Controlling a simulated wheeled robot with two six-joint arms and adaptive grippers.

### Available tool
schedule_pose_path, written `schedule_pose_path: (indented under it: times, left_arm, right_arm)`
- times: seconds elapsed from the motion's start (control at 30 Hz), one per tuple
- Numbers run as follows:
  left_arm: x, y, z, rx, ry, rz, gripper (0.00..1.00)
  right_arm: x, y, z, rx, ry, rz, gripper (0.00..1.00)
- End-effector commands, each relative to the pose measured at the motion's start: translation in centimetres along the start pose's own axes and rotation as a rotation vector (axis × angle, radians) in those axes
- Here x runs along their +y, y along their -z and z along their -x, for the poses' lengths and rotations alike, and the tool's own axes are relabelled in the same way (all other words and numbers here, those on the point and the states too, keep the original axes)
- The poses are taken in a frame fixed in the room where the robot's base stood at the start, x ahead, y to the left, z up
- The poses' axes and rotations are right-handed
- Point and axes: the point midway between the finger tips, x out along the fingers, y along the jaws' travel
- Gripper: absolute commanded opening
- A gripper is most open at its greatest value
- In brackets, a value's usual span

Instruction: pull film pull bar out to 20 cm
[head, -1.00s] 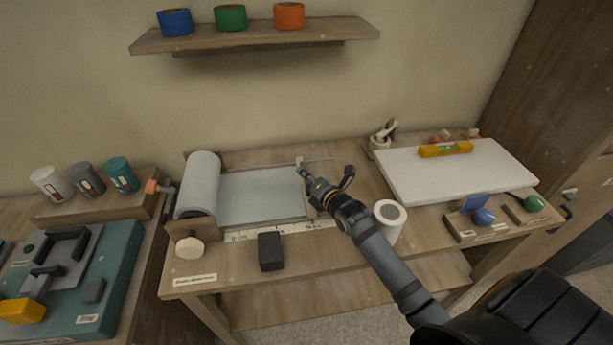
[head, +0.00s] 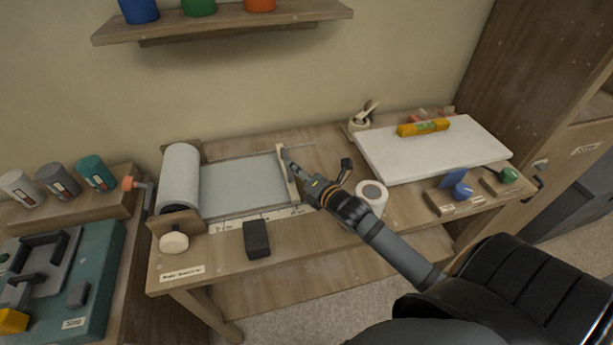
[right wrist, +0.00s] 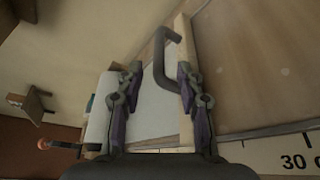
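The film pull bar (head: 283,174) is a pale wooden crossbar at the right end of the grey film sheet (head: 238,186), which runs out from the roll (head: 181,178). In the right wrist view, the bar (right wrist: 184,32) carries a dark U-shaped handle (right wrist: 160,55). My right gripper (head: 317,172) is at the bar. Its two fingers (right wrist: 160,95) are apart, one on each side of the handle in that picture, with a visible gap; whether they touch it is unclear. My left gripper is not in view.
A ruler strip (head: 243,223) runs along the front; "30" (right wrist: 292,161) reads to the right of the bar. A black block (head: 256,239) sits in front. A white tape roll (head: 370,196) stands close to my right gripper. A white board (head: 435,152) lies farther right.

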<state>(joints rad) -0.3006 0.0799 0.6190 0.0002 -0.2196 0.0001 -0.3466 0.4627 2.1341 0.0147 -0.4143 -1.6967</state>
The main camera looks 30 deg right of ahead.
Motion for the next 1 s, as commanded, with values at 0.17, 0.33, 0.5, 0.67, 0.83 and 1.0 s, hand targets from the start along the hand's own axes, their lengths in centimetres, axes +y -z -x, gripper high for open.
schedule_pose_path:
  times: [0.17, 0.33, 0.5, 0.67, 0.83, 1.0]
  left_arm:
    - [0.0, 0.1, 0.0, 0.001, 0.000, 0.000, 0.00]
    - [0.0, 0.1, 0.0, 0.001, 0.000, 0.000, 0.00]
    - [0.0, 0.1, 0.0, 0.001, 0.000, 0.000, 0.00]
    - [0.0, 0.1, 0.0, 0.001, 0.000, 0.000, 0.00]
    - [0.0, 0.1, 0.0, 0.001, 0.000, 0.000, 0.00]
    - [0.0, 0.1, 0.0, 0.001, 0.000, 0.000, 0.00]
  right_arm:
    - [-0.1, 0.1, 3.2, 0.004, 0.002, 0.011, 0.37]
    - [-0.2, -0.1, 4.7, 0.000, 0.008, 0.010, 0.37]
    - [-0.1, 0.0, 5.5, 0.000, 0.002, 0.002, 0.37]
    - [0.0, 0.0, 5.6, -0.001, -0.001, -0.001, 0.37]
    - [0.0, -0.1, 5.6, -0.002, -0.001, -0.002, 0.37]
    - [0.0, -0.1, 5.6, -0.002, -0.001, -0.002, 0.37]
